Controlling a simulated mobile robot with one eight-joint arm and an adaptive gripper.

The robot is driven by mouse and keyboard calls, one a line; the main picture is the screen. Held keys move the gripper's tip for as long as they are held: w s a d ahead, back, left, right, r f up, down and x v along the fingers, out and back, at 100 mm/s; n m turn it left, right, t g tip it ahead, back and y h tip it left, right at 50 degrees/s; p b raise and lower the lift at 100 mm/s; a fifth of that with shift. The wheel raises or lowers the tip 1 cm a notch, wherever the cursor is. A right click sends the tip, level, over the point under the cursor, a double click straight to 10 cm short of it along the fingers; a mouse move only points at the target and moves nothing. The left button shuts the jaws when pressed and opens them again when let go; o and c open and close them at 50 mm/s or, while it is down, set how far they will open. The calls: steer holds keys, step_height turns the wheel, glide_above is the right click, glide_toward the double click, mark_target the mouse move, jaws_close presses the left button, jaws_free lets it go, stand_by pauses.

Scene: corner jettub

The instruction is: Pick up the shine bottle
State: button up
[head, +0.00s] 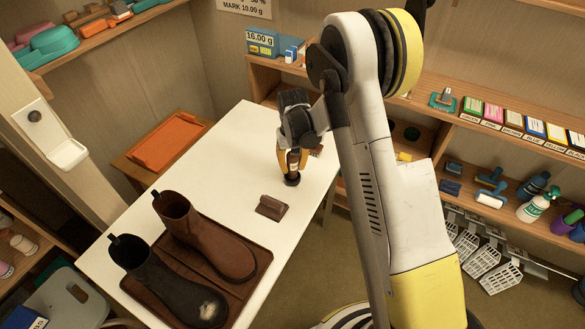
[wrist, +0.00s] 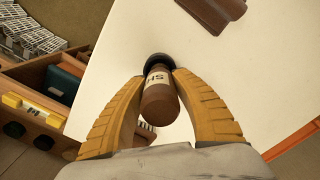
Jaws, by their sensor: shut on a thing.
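The shine bottle (wrist: 157,92) is brown with a pale label reading "SH" and a black end. In the wrist view it lies between the two orange-yellow fingers of my gripper (wrist: 157,85), which are shut on it. In the head view my gripper (head: 292,165) points down over the white table (head: 235,135), and the bottle's black end (head: 292,180) shows below the fingers. I cannot tell whether that end touches the table. The fingers hide part of the bottle's sides.
A brown brush-like block (head: 271,207) lies on the table in front of my gripper. A brown boot (head: 205,240) and a black boot (head: 160,285) stand on a brown tray (head: 258,257) at the near left. Shelves (head: 460,90) with supplies line the right.

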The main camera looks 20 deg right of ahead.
step_height(320, 180, up, 2)
steer(key=shift+r+p, duration=0.15)
steer(key=shift+p, duration=0.2)
steer(key=s+d+r+p, duration=0.3)
steer(key=s+d+r, duration=0.3)
steer(key=d, duration=0.4)
steer(key=shift+r, duration=0.3)
